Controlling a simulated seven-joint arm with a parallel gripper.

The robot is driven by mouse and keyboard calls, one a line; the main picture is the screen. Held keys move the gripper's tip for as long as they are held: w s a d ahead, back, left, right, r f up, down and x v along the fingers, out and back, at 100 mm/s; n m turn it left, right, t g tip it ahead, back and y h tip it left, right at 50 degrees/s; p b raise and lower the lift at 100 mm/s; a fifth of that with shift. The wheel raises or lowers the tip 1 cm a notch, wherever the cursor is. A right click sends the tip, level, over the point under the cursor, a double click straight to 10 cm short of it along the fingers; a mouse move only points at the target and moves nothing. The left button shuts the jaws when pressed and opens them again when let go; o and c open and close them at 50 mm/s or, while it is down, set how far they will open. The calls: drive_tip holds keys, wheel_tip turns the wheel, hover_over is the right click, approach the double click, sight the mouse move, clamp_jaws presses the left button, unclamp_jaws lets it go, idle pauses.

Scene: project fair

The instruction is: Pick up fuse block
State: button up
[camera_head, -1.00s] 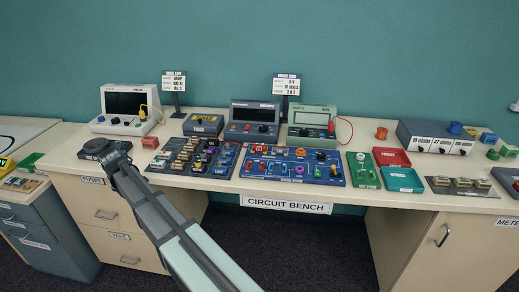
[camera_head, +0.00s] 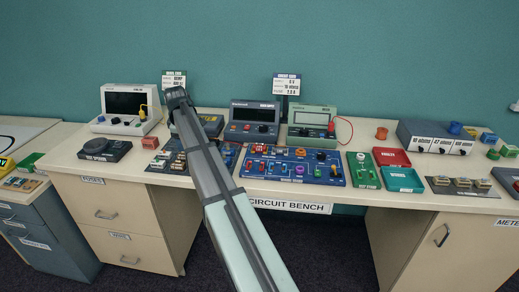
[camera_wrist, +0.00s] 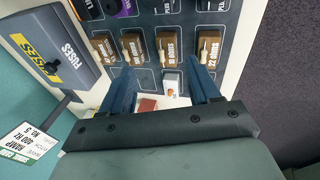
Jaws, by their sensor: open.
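A dark grey box lettered FUSES (camera_wrist: 62,48), with a yellow label, lies left of my fingers in the wrist view. In the head view this box (camera_head: 212,124) is partly hidden behind my arm. My gripper (camera_wrist: 163,84) is open, with nothing held between its fingers. A small white block with a brown part (camera_wrist: 172,84) and a reddish block (camera_wrist: 147,105) show beyond and between the fingers. The reddish block (camera_head: 150,142) stands on the bench left of the component tray. I cannot tell which of these is the fuse block. In the head view my gripper (camera_head: 176,92) is above the bench's back left.
A component tray (camera_head: 163,166) holds several resistor blocks and is partly covered by my arm. A sign stand (camera_head: 174,76) is just behind my gripper. An oscilloscope (camera_head: 130,106) stands to the left, and a blue circuit board (camera_head: 270,176) lies to the right.

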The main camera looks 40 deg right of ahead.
drive_tip(key=s+d+r+g, duration=0.1)
drive_tip(key=s+d+r, duration=0.15)
drive_tip(key=d, duration=0.55)
drive_tip(key=s+d+r, duration=0.1)
drive_tip(key=s+d, duration=0.2)
drive_tip(key=d, duration=0.4)
drive_tip(key=g+y, duration=0.1)
drive_tip(key=y, duration=0.1)
approach(260, 146)
drive_tip(key=f, duration=0.1)
drive_tip(key=w+f, duration=0.1)
drive_tip(key=f, duration=0.1)
drive_tip(key=shift+w+d+f+m, duration=0.1)
drive_tip(key=shift+d+f+m, duration=0.1)
drive_tip(key=shift+m, duration=0.1)
drive_tip(key=shift+a+f, duration=0.25)
drive_tip(key=shift+f, duration=1.1)
drive_tip(key=shift+a+f, duration=0.25)
drive_tip(key=shift+f, duration=1.05)
drive_tip(key=c, duration=1.1)
drive_tip(key=shift+c, duration=0.2)
drive_tip(key=shift+r, duration=0.1)
